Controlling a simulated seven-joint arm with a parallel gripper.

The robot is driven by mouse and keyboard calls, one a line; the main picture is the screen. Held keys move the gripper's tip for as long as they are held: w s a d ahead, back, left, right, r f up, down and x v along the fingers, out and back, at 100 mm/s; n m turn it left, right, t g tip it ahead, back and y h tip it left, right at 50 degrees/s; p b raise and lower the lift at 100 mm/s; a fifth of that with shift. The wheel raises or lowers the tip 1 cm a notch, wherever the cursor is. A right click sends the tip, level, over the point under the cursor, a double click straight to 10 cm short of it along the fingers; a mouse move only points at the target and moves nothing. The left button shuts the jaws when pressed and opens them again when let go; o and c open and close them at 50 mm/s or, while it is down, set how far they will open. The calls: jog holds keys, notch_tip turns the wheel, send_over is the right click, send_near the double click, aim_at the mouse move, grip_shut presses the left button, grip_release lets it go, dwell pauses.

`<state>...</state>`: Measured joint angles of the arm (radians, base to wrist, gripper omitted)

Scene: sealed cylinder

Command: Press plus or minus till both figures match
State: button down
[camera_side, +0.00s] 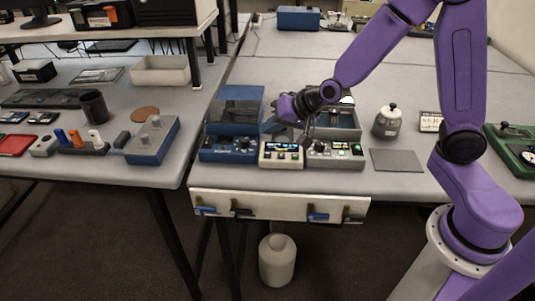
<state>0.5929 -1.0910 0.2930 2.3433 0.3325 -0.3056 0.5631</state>
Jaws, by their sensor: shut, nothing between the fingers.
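A small cream unit (281,154) with a dark display and small buttons sits at the front of the table, between two larger devices. The blue device (229,149) on its left has a dark panel with knobs and a raised translucent lid. The grey device (335,153) on its right has a panel with knobs and a green-lit spot. The figures on the displays are too small to read. My gripper (270,128) is shut and empty, just above and behind the cream unit. I cannot tell whether its tips touch anything.
A lidded grey jar (387,123), a flat grey plate (396,160) and a small sign (431,122) stand to the right. A green device (514,146) is at the far right. A rail with clips (280,207) hangs on the front edge. The table behind is mostly clear.

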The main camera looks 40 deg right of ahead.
aim_at(271, 155)
dwell(0.3)
notch_tip(271, 155, up, 4)
jog(key=m+y, duration=0.1)
jog(key=m, duration=1.5)
jog(key=shift+a+f+m, duration=0.1)
jog(key=shift+m, duration=0.3)
jog(key=shift+f, duration=4.4)
jog(key=shift+f, duration=0.1)
jog(key=shift+f, duration=0.35)
